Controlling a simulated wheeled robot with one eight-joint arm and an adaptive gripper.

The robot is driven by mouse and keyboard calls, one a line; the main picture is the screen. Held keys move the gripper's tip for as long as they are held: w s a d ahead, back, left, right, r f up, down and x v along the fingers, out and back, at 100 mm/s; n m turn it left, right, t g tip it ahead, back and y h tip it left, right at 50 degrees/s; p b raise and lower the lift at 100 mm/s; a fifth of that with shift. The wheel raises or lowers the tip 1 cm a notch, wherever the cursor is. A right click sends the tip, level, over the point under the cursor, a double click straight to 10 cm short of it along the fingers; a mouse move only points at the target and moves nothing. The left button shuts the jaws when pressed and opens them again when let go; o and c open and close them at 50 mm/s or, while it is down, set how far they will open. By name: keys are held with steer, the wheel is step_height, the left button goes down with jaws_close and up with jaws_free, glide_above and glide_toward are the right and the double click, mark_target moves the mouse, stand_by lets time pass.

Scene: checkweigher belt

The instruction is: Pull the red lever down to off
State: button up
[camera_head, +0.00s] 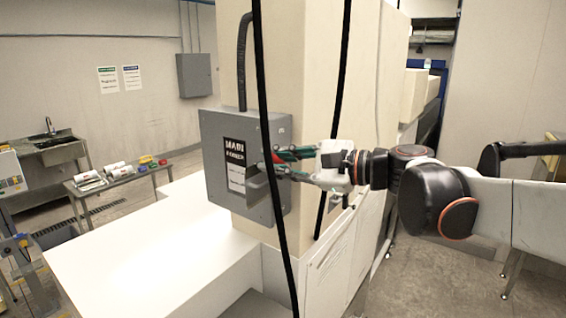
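A grey power box (217,150) with a "MAIN POWER" label is fixed to the cream column. A small part of the red lever (276,157) shows at the box's right face, partly hidden by a black cable and by my gripper. My gripper (284,166) reaches in from the right with its fingertips at the lever. Its two green-marked fingers stand apart, one above the other. I cannot tell whether they touch the lever.
A black cable (269,110) hangs in front of the box, near my fingertips. The cream column (310,80) stands behind the box, above a white machine base (150,260). A low table (120,177) with several items and a sink (60,145) stand at the left.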

steer(key=shift+o, duration=1)
